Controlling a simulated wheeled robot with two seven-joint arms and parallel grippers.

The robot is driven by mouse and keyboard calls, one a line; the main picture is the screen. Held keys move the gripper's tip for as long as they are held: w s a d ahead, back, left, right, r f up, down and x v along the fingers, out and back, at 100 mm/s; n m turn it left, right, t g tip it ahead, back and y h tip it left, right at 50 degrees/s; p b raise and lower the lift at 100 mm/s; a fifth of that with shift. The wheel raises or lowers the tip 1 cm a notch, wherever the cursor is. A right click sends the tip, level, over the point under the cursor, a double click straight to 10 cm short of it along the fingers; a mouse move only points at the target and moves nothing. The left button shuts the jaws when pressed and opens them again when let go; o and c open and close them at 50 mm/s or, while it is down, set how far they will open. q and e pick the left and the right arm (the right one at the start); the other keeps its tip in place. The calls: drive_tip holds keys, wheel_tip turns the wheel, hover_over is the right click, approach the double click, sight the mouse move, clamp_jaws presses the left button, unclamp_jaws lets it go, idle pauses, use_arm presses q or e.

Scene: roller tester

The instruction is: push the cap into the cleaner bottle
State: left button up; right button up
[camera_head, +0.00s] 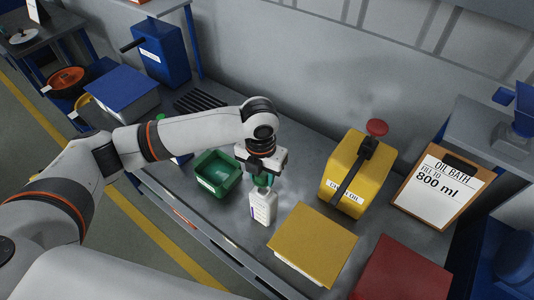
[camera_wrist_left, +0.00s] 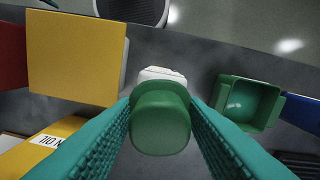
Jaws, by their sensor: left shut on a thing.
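The white cleaner bottle (camera_head: 263,207) stands upright on the grey bench in the head view. My left gripper (camera_head: 263,181) is right above its top, pointing down. In the left wrist view the green cap (camera_wrist_left: 160,122) sits between the two teal fingers, and my left gripper (camera_wrist_left: 160,118) is shut on it. The white bottle's shoulder (camera_wrist_left: 162,73) shows just beyond the cap. The cap hides the bottle's mouth, so I cannot tell whether the cap touches it. My right gripper is not in view.
A green bin (camera_head: 216,173) stands left of the bottle. A yellow oil can (camera_head: 351,174) with a red knob is to the right. A yellow box (camera_head: 313,246) and a red one (camera_head: 403,268) lie nearer. A clipboard (camera_head: 440,186) leans at far right.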

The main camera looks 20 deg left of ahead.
sight(264, 202)
use_arm(q)
drive_tip(key=shift+w+r+m, duration=0.35)
drive_tip(key=shift+w+m, duration=0.05)
drive_tip(key=shift+m, duration=0.7)
drive_tip(key=shift+s+d, duration=0.1)
drive_tip(key=shift+r+p, duration=0.15)
drive_tip(key=shift+p, duration=0.4)
drive_tip(key=shift+f+b, duration=0.45)
drive_tip(key=shift+f, duration=0.5)
drive_tip(key=shift+f+b, duration=0.55)
drive_tip(key=shift+f, duration=1.1)
